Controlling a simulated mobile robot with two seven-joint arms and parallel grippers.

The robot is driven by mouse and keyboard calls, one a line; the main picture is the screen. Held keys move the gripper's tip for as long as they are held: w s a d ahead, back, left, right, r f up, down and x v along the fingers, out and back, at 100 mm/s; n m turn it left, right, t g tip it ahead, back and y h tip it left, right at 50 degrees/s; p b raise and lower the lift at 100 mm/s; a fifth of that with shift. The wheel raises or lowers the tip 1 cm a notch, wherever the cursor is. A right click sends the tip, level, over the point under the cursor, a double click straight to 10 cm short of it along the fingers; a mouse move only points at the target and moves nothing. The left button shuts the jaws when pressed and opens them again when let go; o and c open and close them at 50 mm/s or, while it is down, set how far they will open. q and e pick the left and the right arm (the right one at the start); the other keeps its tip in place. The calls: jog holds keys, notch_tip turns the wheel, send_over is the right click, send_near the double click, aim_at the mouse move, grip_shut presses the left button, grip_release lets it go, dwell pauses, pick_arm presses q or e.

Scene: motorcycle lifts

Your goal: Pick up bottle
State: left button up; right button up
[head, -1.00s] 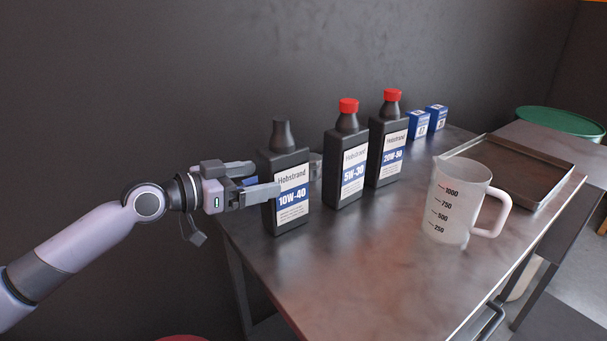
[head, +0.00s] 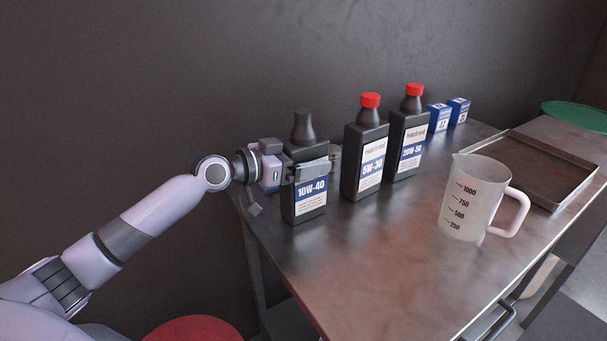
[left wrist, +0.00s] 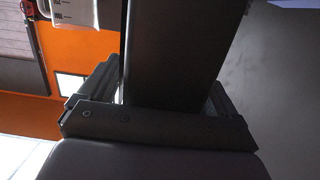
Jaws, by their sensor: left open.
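A dark bottle labelled 10W-40 (head: 311,207) stands upright near the left edge of the metal table, with no red cap. My left gripper (head: 333,160) is around its upper body: the near finger crosses the label side and the far finger passes behind. The jaws are open. In the left wrist view the dark bottle (left wrist: 175,55) stands between the two fingers; whether they touch it I cannot tell. My right gripper is not in view.
Two red-capped bottles, 5W-30 (head: 366,160) and 20W-50 (head: 408,140), stand just right. Behind them are small blue boxes (head: 458,110). A measuring jug (head: 474,205) and a metal tray (head: 557,200) are on the right. The table's (head: 380,270) front middle is clear.

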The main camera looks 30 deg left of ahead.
pick_arm(q)
grip_shut()
jog(key=shift+a+r, duration=0.1)
jog(key=shift+r, duration=0.15)
jog(key=shift+r, duration=0.1)
